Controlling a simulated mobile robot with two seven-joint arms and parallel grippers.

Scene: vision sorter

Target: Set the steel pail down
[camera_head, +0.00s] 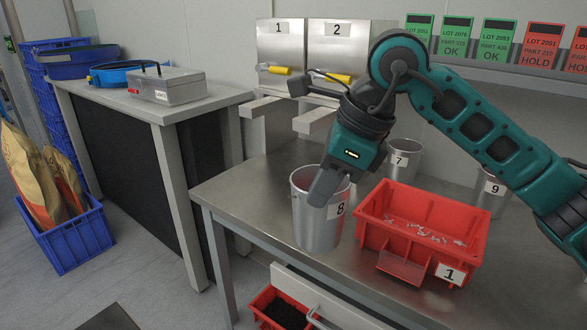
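The steel pail (313,222) labelled 8 is upright at the front part of the steel table (240,190), left of the red bin. My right gripper (325,187) points down at the pail's rim, with a grey finger overlapping the near wall beside the label. It appears shut on the rim; the other finger is hidden. I cannot tell whether the pail's base touches the table. My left gripper is not in view.
A red bin (416,222) labelled 1 stands close right of the pail. Steel pails 7 (404,160) and 9 (491,195) stand behind. Bare table lies left of the pail. An open drawer (325,305) and a lower red bin (281,308) are below the front edge.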

